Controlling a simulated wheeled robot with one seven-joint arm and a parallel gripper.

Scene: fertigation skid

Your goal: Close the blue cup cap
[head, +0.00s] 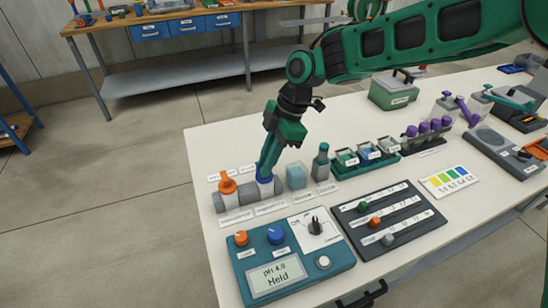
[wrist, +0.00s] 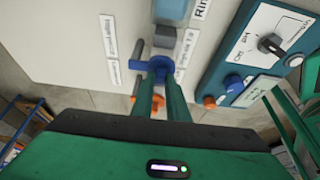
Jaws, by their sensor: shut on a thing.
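The blue cup cap (head: 265,180) sits on a grey cup body at the left end of the white table, beside a similar cup with an orange cap (head: 227,184). My gripper (head: 267,170) reaches down onto the blue cap from above, and its fingers hide part of it. In the wrist view the two green fingers of my gripper (wrist: 159,76) close on the blue cap (wrist: 158,64). The orange cap shows partly behind the fingers there. The exact angle of the blue cap is hard to tell.
A teal control box (head: 292,262) with knobs and a display stands in front of the cups. A pale blue container (head: 296,176) and a dark bottle (head: 321,162) stand close on the right. A black slider panel (head: 388,218) lies further right. Small labels lie around the cups.

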